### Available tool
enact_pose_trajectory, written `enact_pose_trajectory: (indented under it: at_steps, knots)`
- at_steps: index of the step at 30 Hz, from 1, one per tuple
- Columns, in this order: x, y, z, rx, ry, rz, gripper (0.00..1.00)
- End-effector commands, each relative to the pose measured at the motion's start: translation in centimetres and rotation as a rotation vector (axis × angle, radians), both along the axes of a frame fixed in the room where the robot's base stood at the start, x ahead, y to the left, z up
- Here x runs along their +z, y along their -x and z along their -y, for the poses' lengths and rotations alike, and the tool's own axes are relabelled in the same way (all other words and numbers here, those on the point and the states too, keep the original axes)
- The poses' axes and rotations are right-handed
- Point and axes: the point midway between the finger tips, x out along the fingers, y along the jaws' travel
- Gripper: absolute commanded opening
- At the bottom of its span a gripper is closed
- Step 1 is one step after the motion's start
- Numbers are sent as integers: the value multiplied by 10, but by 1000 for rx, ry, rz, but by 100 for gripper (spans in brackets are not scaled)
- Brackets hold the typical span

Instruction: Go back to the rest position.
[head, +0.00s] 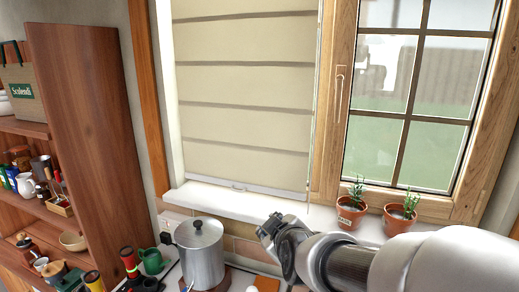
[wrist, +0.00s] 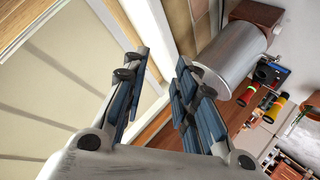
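My gripper (head: 268,226) is raised in front of the window sill in the head view, with my arm coming in from the lower right. In the wrist view my gripper (wrist: 158,66) shows two fingers with blue pads, spread apart with nothing between them. The gap between them looks onto the sill and the brick edge. In the head view the gripper is to the right of a lidded metal pot (head: 201,258) and looks apart from it. The pot also shows in the wrist view (wrist: 230,65), beyond the right finger.
Two potted plants (head: 351,214) (head: 400,217) stand on the white sill (head: 250,207) close to my arm. A wooden shelf (head: 92,150) with jars and jugs is at the left. A green mug (head: 152,262) and flashlights (head: 129,262) stand left of the pot.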

Motion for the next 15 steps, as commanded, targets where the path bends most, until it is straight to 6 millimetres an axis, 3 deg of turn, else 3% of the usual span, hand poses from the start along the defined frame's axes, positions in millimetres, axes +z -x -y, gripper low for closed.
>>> enact_pose_trajectory:
  at_steps: [2, 9, 12, 15]
  knots:
    - [5, 44, 22, -70, -89, -110, 26]
    - [-17, 190, 79, -389, -302, -461, 26]
    - [-27, 240, 95, -527, -355, -558, 26]
    - [-36, 275, 105, -630, -386, -622, 26]
